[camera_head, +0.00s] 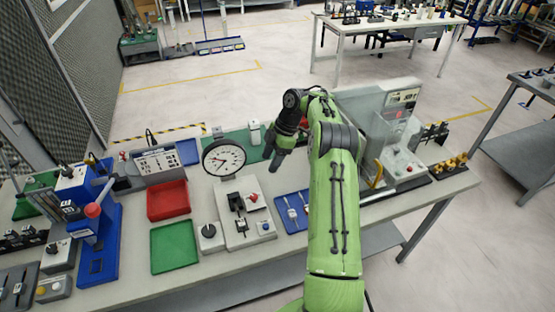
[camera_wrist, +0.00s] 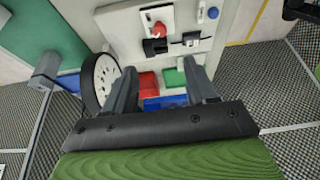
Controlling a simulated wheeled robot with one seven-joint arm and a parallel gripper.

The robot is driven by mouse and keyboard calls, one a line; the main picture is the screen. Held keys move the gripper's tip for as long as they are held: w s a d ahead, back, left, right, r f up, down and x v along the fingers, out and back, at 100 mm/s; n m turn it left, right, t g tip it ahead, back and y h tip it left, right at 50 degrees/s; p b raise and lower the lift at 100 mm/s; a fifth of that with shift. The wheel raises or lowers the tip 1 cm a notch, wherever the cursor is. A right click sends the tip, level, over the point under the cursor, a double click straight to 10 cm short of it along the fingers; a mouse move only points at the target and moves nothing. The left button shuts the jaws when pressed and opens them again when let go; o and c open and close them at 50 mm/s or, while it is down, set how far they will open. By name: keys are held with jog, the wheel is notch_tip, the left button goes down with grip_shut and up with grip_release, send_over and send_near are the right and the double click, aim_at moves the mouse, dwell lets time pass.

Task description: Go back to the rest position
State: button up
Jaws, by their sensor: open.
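My gripper (camera_head: 276,164) hangs above the back part of the workbench (camera_head: 205,270), to the right of the round dial gauge (camera_head: 223,157). My green arm reaches over the bench and folds down to it. In the wrist view the two dark fingers of my gripper (camera_wrist: 163,88) stand well apart with nothing held between them. The gauge (camera_wrist: 103,80) shows beside the left finger in that view. No grip on any object is visible.
A white fixture plate (camera_head: 240,225) and a blue tray (camera_head: 292,213) lie below the gripper. A red tray (camera_head: 168,201), green tray (camera_head: 174,247) and blue press (camera_head: 108,240) stand left. A grey machine (camera_head: 402,155) stands right of the arm.

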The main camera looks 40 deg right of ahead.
jog(key=shift+w+a, duration=0.1)
jog(key=shift+a, duration=0.15)
jog(key=shift+d+f, duration=0.1)
jog(key=shift+d, duration=0.05)
jog(key=s+a+r+m+h+b, duration=0.1)
jog(key=a+r+m, duration=0.2)
jog(key=a+r, duration=0.65)
jog(key=s+a+r+m+t+h+b, duration=0.15)
jog(key=s+a+r+m, duration=0.25)
jog(key=s+a+r, duration=0.45)
jog(key=s+a+f+m+t+h, duration=0.1)
jog(key=s+m, duration=0.3)
jog(key=s, duration=0.6)
jog(key=s+a+f+m+t+h+b, duration=0.1)
jog(key=s+m, duration=0.3)
jog(key=s, duration=0.7)
jog(key=shift+s+a+f+t, duration=0.2)
jog(key=shift+a+f+t, duration=0.25)
jog(key=shift+a+f, duration=0.35)
